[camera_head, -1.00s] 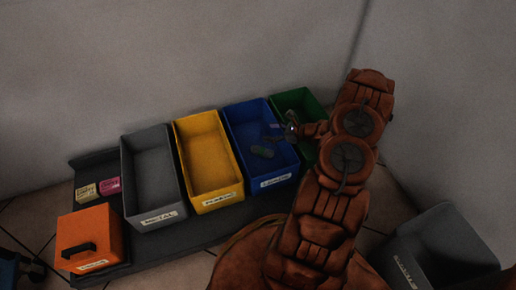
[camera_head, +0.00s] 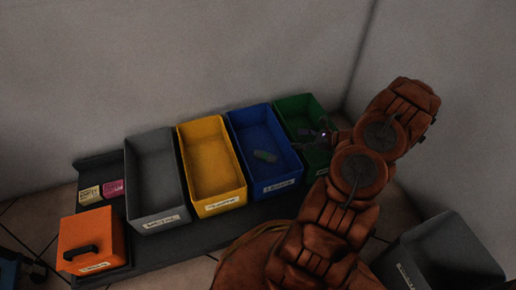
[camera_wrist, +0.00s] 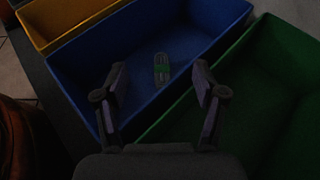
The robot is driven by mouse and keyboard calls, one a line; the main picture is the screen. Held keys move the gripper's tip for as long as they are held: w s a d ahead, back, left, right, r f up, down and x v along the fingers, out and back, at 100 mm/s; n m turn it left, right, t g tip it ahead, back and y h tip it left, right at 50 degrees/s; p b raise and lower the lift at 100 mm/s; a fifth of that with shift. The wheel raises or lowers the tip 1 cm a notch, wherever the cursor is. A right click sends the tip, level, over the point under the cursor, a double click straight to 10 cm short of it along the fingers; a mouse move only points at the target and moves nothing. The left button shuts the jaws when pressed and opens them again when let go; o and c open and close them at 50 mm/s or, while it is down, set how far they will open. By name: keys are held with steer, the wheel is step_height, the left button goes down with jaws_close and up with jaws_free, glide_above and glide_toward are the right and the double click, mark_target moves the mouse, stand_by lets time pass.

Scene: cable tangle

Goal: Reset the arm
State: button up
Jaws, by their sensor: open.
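My gripper (camera_wrist: 161,82) is open and empty in the wrist view, its two fingers spread above the blue bin (camera_wrist: 110,72) and near the wall of the green bin (camera_wrist: 280,92). A small bundled cable with a green band (camera_wrist: 161,70) lies on the floor of the blue bin and shows between the fingers. In the head view the bundle (camera_head: 265,156) lies in the blue bin (camera_head: 283,187). My gripper (camera_head: 318,138) is dark and partly hidden over the green bin (camera_head: 298,101).
A grey bin (camera_head: 160,222) and a yellow bin (camera_head: 219,203) stand left of the blue one on a dark board (camera_head: 190,235). An orange box (camera_head: 90,241) with a black handle stands at the left. A dark grey container (camera_head: 445,250) stands at the lower right. Walls close off the back and right.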

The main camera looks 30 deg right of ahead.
steer(key=shift+r, duration=0.1)
steer(key=w+a+r+n+g+y+p, duration=0.15)
steer(key=a+r+n+g+p, duration=0.4)
steer(key=a+r, duration=0.75)
steer(key=w+a+r+n+g+y+p, duration=0.15)
steer(key=a+r+n+p, duration=0.6)
steer(key=r, duration=0.85)
steer(key=s+a+r+n+g+h+p, duration=0.1)
steer(key=s+a+r+n+g+p, duration=0.25)
steer(key=a+r, duration=0.35)
steer(key=s+a+r+n+g+h+p, duration=0.1)
steer(key=s+a+r+n+g+p, duration=0.1)
steer(key=s+a+r+p, duration=0.45)
steer(key=s+r+n+h+p, duration=0.4)
steer(key=s+r+p, duration=0.4)
steer(key=r, duration=0.4)
steer(key=s+r+n+h+p, duration=0.4)
steer(key=s+r+n+p, duration=0.3)
steer(key=s+r, duration=0.3)
step_height(320, 180, up, 3)
steer(key=shift+a+g+p, duration=0.15)
steer(key=shift+g+p, duration=0.2)
steer(key=shift+p, duration=0.05)
